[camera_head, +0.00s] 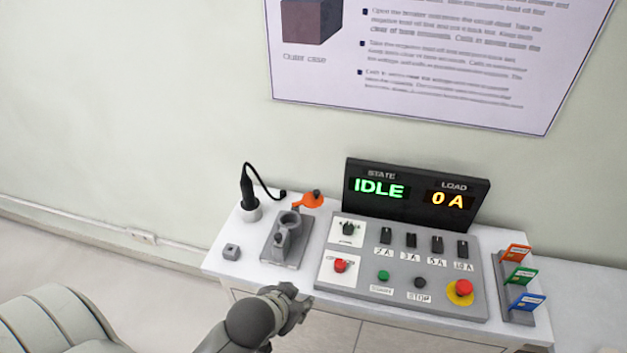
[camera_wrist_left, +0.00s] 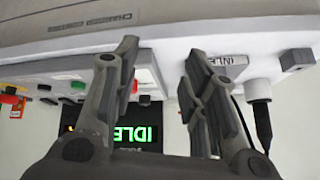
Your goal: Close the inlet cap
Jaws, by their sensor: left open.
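The orange inlet cap (camera_head: 313,199) stands open at the back of the grey inlet block (camera_head: 286,252), to the right of the round inlet opening (camera_head: 289,218). My left gripper (camera_head: 298,304) is open and empty in front of the table's front edge, below the inlet block in the picture. In the left wrist view its two fingers (camera_wrist_left: 156,85) are spread apart with nothing between them. There the inlet label (camera_wrist_left: 226,61) shows beside the right finger, and the cap cannot be made out. My right gripper is in neither view.
A black plug with a cable (camera_head: 249,190) stands in a white holder left of the inlet. A small grey cube (camera_head: 231,252) lies near the left edge. The control panel (camera_head: 400,270) with switches and the IDLE display (camera_head: 416,192) are to the right, beside a card rack (camera_head: 518,290).

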